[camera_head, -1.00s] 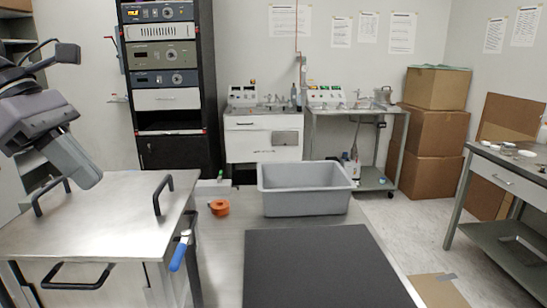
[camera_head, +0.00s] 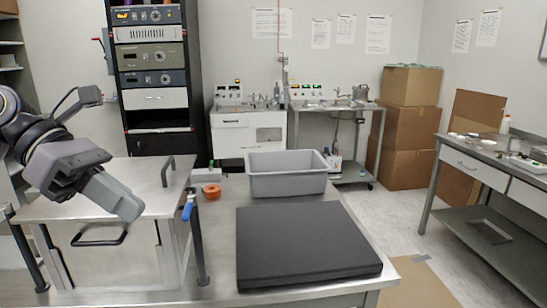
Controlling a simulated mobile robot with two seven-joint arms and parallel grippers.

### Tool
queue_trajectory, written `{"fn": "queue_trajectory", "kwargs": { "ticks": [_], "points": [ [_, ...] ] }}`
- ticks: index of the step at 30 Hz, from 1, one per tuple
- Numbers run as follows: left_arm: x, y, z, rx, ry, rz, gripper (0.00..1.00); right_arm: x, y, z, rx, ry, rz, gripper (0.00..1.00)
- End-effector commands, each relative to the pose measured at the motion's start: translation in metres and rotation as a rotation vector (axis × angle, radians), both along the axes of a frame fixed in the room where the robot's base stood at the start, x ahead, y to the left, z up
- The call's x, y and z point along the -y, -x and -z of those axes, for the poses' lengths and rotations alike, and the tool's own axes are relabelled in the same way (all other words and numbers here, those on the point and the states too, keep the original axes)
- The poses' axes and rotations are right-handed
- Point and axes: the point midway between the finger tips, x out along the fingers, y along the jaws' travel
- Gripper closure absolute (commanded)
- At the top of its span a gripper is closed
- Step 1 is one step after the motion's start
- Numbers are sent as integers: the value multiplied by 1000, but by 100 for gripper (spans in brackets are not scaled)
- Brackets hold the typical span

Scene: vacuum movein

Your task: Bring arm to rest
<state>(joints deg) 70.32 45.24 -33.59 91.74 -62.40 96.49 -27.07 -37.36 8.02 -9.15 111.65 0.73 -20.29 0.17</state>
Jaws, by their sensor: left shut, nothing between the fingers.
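My left arm comes in from the left, and its left gripper (camera_head: 122,202) hangs tilted down to the right, shut and empty. In the picture it overlaps the top and front of a steel box (camera_head: 150,180) with black handles. I cannot tell how far above the box the gripper is. It partly hides the box's top and front. My right gripper is not in view.
A blue-handled lever (camera_head: 188,207) sits at the box's right side. A thick black slab (camera_head: 300,245) lies on the table, with a grey bin (camera_head: 287,175) and an orange roll (camera_head: 212,191) behind it. Equipment racks and carts stand at the back. A side table (camera_head: 480,165) is at right.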

Motion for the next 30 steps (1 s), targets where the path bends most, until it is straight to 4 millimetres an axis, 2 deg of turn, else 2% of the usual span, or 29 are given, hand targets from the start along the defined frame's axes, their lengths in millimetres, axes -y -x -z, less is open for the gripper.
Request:
{"fn": "queue_trajectory", "kwargs": {
  "ticks": [1, 6, 9, 13, 19, 23, 26, 30],
  "points": [
    [15, 1, 10, -52, 73, 6, 100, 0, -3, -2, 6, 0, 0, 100],
    [59, 4, 29, -252, 363, -20, 100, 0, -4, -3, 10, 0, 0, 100],
    [78, 4, 38, -392, 533, -62, 100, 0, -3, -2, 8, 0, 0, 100],
    [92, -1, 49, -594, 752, -145, 100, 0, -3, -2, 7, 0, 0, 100],
    [92, -17, 77, -935, 1066, -331, 100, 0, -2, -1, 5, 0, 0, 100],
    [81, -29, 110, -1172, 1251, -493, 100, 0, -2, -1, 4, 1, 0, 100],
    [70, -35, 144, -1357, 1383, -637, 100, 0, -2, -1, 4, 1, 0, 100],
    [50, -34, 206, -1616, 1545, -872, 100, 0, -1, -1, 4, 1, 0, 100]
  ]
}}
